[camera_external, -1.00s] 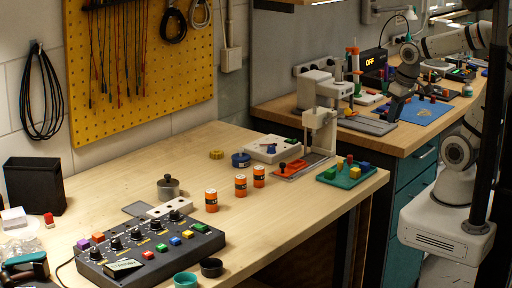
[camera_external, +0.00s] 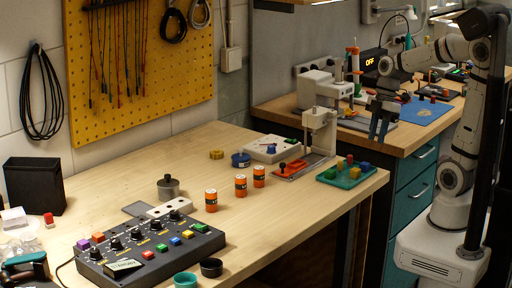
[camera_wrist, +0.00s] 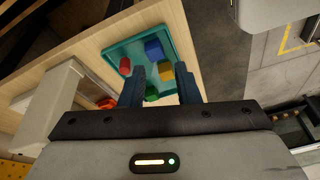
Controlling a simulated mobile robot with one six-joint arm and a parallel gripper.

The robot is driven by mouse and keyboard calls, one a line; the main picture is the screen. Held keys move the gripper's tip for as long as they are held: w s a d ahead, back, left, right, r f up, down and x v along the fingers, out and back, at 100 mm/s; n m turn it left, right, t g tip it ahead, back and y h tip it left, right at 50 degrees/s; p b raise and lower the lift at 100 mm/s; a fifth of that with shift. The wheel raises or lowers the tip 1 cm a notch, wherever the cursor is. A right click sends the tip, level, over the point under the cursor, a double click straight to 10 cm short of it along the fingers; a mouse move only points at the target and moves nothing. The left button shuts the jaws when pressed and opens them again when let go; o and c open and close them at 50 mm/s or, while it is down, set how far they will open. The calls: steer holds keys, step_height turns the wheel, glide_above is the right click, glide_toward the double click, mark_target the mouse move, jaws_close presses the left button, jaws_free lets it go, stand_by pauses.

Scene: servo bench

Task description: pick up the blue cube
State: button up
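The blue cube (camera_wrist: 154,48) sits in a teal tray (camera_wrist: 112,52) in the wrist view, behind and between the fingers as seen there. In the external view the blue cube (camera_external: 365,167) is at the right end of the tray (camera_external: 331,180), on the near bench's right corner. My gripper (camera_external: 380,131) is above and beyond the tray, pointing down, with its fingers apart. In the wrist view my gripper (camera_wrist: 166,85) is open with nothing held; the tray is some distance beyond the fingertips.
A red cylinder (camera_wrist: 125,66), a green block (camera_wrist: 151,91) and a yellow block (camera_wrist: 167,71) share the tray. A white press-like stand (camera_external: 320,130) rises left of the tray. Orange cans (camera_external: 240,185) stand farther left. A gap separates the two benches.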

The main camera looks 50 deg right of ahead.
mark_target(365, 163)
steer(key=a+f+n, duration=0.1)
steer(key=f, duration=0.2)
steer(key=w+a+f+n, duration=0.1)
steer(key=f, duration=0.1)
steer(key=a+f+n+b, duration=0.1)
steer(key=f, duration=0.2)
steer(key=shift+w+a+f+n+y, duration=0.25)
steer(key=shift+w+f+n+y, duration=0.05)
steer(key=shift+y, duration=0.1)
steer(key=shift+c, duration=0.6)
steer(key=c, duration=0.5)
steer(key=shift+r, duration=0.1)
